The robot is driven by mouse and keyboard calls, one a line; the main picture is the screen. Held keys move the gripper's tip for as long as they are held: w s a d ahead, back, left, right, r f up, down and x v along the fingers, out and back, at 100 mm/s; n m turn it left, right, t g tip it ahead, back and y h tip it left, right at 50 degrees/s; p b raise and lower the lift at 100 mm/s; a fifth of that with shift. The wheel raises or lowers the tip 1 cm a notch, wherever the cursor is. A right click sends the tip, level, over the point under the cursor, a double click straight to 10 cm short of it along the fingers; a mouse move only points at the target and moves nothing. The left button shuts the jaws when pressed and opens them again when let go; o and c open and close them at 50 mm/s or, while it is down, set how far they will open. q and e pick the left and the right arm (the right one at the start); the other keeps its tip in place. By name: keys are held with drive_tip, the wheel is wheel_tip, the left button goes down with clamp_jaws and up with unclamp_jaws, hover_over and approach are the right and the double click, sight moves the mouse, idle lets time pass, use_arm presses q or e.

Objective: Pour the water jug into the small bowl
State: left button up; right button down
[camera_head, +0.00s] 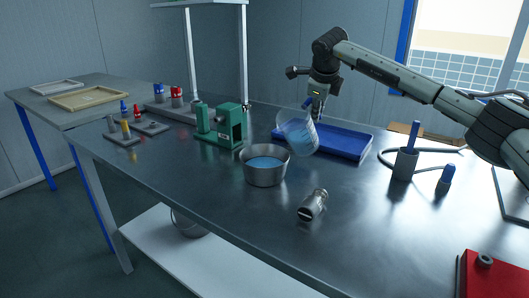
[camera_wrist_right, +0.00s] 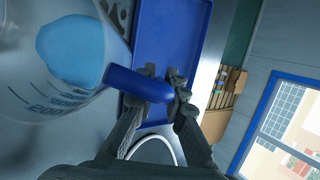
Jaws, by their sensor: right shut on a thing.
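The water jug (camera_head: 297,135) is clear, with graduation marks and blue water in it. It is held tilted in the air, right of and above the bowl. In the right wrist view the jug (camera_wrist_right: 30,85) fills the left side, with its blue handle (camera_wrist_right: 125,82) pointing at my fingers. My right gripper (camera_head: 317,105) is shut on that handle; the fingers (camera_wrist_right: 160,88) clasp it in the right wrist view. The small metal bowl (camera_head: 265,176) stands upright on the table with blue water inside. No stream between jug and bowl can be made out. My left gripper is not in view.
A blue tray (camera_head: 350,144) lies behind the jug. A green machine (camera_head: 222,126) stands left of the bowl. A metal cylinder (camera_head: 312,204) lies in front. A grey cup (camera_head: 404,164) with a blue-handled tool stands right. The front table is mostly clear.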

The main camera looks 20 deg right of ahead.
drive_tip(key=shift+w+d+f+g+y+p, duration=0.2)
drive_tip(key=shift+d+f+y+p, duration=0.15)
drive_tip(key=shift+d+y, duration=0.1)
drive_tip(key=shift+w+d+f+g+y+p, duration=0.2)
drive_tip(key=shift+d+f+y+p, duration=0.15)
drive_tip(key=shift+d, duration=0.1)
drive_tip(key=shift+w+d+f+m+g+y, duration=0.3)
drive_tip(key=shift+d+f+g+y, duration=0.15)
drive_tip(key=shift+y, duration=0.35)
drive_tip(key=shift+w+d+f+m+g+y, duration=0.25)
drive_tip(key=shift+d+f+g+y, duration=0.2)
drive_tip(key=shift+y, duration=0.35)
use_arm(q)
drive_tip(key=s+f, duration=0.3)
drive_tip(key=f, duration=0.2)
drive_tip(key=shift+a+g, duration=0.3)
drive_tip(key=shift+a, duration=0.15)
use_arm(e)
drive_tip(key=shift+f, duration=0.2)
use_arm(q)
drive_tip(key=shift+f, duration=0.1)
use_arm(e)
drive_tip(key=shift+s+f+y, duration=0.1)
drive_tip(key=shift+y, duration=0.2)
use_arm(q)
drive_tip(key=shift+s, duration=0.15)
